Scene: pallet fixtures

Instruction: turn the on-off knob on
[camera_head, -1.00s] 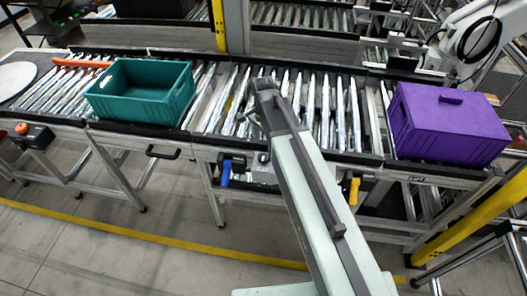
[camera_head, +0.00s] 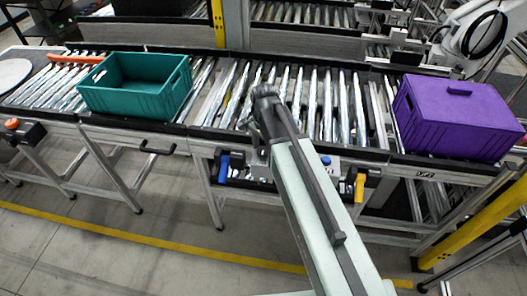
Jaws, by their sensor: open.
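My arm reaches from the bottom edge toward the middle of the conveyor's front rail. My gripper (camera_head: 257,156) hangs at its end, small and dark, in front of the rail and just right of a blue handle. It is open, and nothing shows between its fingers. A grey control box (camera_head: 343,166) sits under the rail, partly hidden behind my arm.
The blue handle (camera_head: 223,169) and a yellow handle (camera_head: 359,188) hang under the rail on either side. A teal crate (camera_head: 135,100) and a closed purple crate (camera_head: 455,125) stand on the rollers. An orange button (camera_head: 12,124) is at far left. The floor in front is clear.

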